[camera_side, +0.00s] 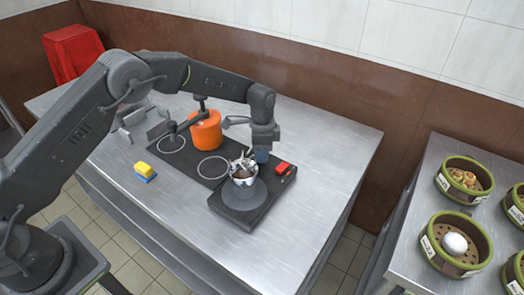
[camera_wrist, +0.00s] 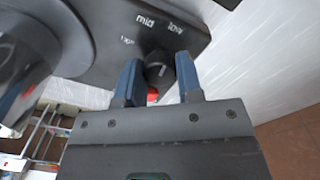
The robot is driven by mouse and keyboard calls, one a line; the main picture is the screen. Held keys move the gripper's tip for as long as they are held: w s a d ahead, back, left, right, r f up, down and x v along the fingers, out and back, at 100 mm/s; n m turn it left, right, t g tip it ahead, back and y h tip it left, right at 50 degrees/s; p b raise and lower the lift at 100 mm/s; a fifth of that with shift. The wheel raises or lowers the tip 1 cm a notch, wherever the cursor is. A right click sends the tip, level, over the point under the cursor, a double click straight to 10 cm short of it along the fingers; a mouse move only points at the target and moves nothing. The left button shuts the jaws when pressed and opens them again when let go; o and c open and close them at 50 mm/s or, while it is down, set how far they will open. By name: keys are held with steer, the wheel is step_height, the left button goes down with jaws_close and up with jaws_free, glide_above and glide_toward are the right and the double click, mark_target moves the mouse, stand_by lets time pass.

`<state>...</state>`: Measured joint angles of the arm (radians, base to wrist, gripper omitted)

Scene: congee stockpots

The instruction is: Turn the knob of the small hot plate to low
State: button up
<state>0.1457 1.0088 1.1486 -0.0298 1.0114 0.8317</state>
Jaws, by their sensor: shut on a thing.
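In the side view, my gripper (camera_side: 262,156) is at the plate's far side and hides the knob.
A red object (camera_side: 283,168) lies right beside my gripper. A yellow and blue sponge (camera_side: 145,172) is at left. Steamer baskets (camera_side: 457,244) stand on a separate table at right.

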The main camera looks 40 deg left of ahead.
steer(key=shift+m, duration=0.7)
steer(key=o, duration=0.9)
steer(key=shift+r, duration=0.1)
steer(key=r, duration=1.3)
steer(key=shift+w+a+r, duration=0.1)
steer(key=shift+w+r, duration=0.15)
steer(key=shift+r, duration=0.1)
steer(key=shift+r, duration=0.1)
